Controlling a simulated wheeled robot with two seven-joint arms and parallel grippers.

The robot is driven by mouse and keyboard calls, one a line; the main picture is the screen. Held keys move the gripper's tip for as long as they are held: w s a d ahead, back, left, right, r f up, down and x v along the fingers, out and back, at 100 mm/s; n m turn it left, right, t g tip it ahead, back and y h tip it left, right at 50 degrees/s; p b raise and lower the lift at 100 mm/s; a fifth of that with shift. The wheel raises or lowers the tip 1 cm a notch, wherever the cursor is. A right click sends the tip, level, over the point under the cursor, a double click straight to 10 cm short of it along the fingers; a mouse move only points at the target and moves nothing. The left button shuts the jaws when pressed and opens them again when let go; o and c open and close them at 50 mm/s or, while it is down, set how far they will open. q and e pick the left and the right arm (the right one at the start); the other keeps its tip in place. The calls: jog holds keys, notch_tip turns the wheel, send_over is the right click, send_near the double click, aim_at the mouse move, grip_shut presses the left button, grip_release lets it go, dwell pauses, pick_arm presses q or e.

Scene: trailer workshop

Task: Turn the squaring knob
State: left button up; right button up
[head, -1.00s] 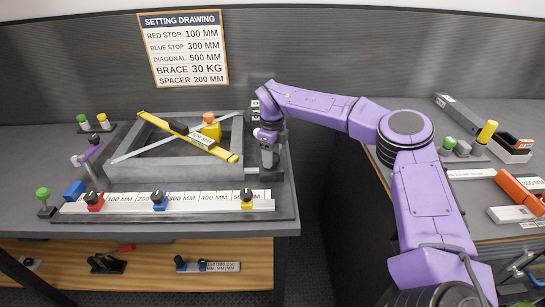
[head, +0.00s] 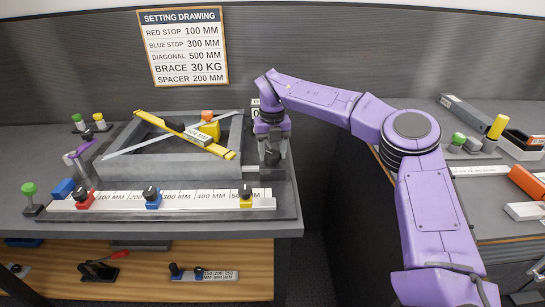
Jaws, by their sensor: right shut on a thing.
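My right arm reaches in from the right, and its gripper (head: 272,160) points down at the right end of the left bench. It is shut on a dark knob (head: 272,156), taken to be the squaring knob, beside the right side of the grey frame (head: 180,170). The fingers hide much of the knob, so its angle cannot be told. A yellow bar (head: 160,122) and a thin pale bar (head: 125,153) lie across the frame. My left gripper is not in view.
A scale rail (head: 215,204) with red (head: 85,198), blue (head: 152,197) and yellow (head: 246,196) stops runs along the front. A green-topped post (head: 30,195) stands at left. A setting drawing (head: 184,47) hangs behind. The right bench (head: 500,185) holds several parts.

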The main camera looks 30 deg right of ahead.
aim_at(273, 153)
jog(key=m+b, duration=0.2)
jog(key=m, duration=0.1)
jog(key=m+b, duration=0.2)
jog(key=shift+f, duration=0.3)
jog(key=shift+r+m+b, duration=0.15)
jog(key=shift+m+b, duration=1)
jog(key=shift+m, duration=0.85)
jog(key=shift+d, duration=0.1)
jog(key=shift+w, duration=0.1)
jog(key=o, duration=0.8)
jog(key=shift+o, duration=1.2)
jog(key=shift+d, duration=0.1)
jog(key=shift+r, duration=0.1)
notch_tip(273, 153, up, 10)
jog(key=p, duration=0.2)
jog(key=shift+r, duration=0.15)
